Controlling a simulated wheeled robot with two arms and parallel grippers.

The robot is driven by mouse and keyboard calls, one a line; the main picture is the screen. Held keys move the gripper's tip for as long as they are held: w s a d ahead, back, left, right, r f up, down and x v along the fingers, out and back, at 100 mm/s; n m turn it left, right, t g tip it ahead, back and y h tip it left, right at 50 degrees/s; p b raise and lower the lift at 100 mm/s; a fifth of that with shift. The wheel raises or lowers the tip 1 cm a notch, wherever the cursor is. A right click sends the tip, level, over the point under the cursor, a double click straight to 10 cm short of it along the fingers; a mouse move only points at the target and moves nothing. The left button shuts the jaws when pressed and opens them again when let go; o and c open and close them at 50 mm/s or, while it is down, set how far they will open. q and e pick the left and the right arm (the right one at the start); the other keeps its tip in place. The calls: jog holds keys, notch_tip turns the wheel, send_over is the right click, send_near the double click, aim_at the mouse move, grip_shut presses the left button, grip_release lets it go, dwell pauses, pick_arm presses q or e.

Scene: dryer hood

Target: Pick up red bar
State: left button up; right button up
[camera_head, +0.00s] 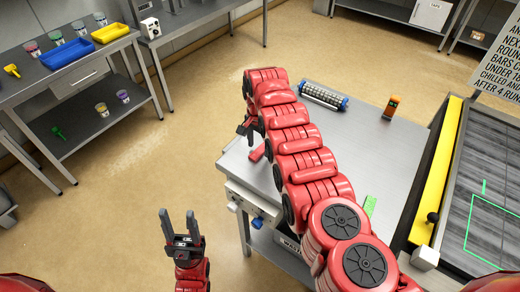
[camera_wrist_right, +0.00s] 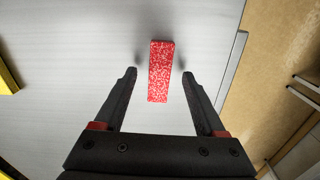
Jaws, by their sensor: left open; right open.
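The red bar (camera_wrist_right: 161,70) lies on the grey metal table, speckled with lighter spots in the right wrist view. In the head view the bar (camera_head: 257,153) is a small red piece near the table's left edge, partly hidden by my right arm. My right gripper (camera_head: 246,127) is open over that edge. In the right wrist view its two fingertips appear on either side of the bar, with gaps to both. I cannot tell the exact height between them. My left gripper (camera_head: 179,222) is open and empty, above the floor left of the table.
On the table (camera_head: 375,150) are a green bar (camera_head: 370,206), a caged roller (camera_head: 323,96) and an orange-black device (camera_head: 391,107). A yellow-edged conveyor (camera_head: 436,170) stands right. Open floor lies between.

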jog(key=shift+f, duration=0.7)
grip_shut()
jog(key=shift+r, duration=0.1)
